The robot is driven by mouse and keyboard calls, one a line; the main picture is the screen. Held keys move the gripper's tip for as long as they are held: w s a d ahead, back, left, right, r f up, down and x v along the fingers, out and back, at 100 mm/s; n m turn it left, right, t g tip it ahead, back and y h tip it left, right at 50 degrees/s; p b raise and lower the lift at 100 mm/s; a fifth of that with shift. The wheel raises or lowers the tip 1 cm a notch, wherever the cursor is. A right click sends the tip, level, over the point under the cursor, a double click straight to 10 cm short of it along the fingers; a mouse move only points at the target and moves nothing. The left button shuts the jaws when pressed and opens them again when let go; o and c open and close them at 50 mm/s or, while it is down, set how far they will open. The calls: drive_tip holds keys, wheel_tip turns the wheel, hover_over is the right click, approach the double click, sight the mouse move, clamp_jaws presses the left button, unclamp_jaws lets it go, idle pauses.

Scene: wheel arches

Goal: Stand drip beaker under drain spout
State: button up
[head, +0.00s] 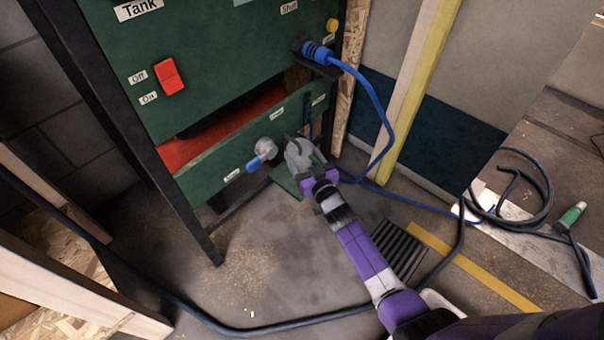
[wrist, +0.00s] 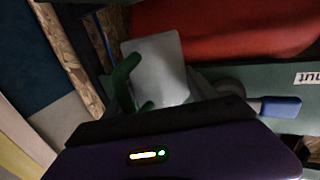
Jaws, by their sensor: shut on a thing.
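The drip beaker (wrist: 155,62) is a pale grey, squarish vessel with a green handle (wrist: 124,82) in the wrist view. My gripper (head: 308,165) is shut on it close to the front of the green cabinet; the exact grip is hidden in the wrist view. The drain valve (head: 268,145), pale with a blue lever (head: 257,162), sits on the cabinet's lower rail, just left of my gripper in the head view. Its lever also shows at right in the wrist view (wrist: 279,107). The spout's mouth is hidden, so I cannot tell whether the beaker is under it.
A small green plate (head: 287,182) lies low under the valve. A blue cable (head: 378,105) hangs to the right of my gripper. A black cabinet leg (head: 190,215) stands left. A dark hose (head: 255,330) crosses the floor, near a dark floor grate (head: 398,248).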

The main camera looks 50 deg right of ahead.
sight(305, 170)
drive_tip(key=shift+f+b, duration=1.55)
drive_tip(key=shift+f, duration=1.05)
drive_tip(key=shift+f, duration=0.1)
drive_tip(key=o, duration=1.4)
drive_tip(key=shift+o, duration=0.2)
drive_tip(key=shift+s+a+r+p, duration=0.1)
drive_tip(key=shift+s+r+p, duration=0.1)
drive_tip(key=shift+s+p, duration=0.1)
drive_tip(key=p+v, duration=0.5)
drive_tip(key=v, duration=0.6)
drive_tip(key=shift+s, duration=0.2)
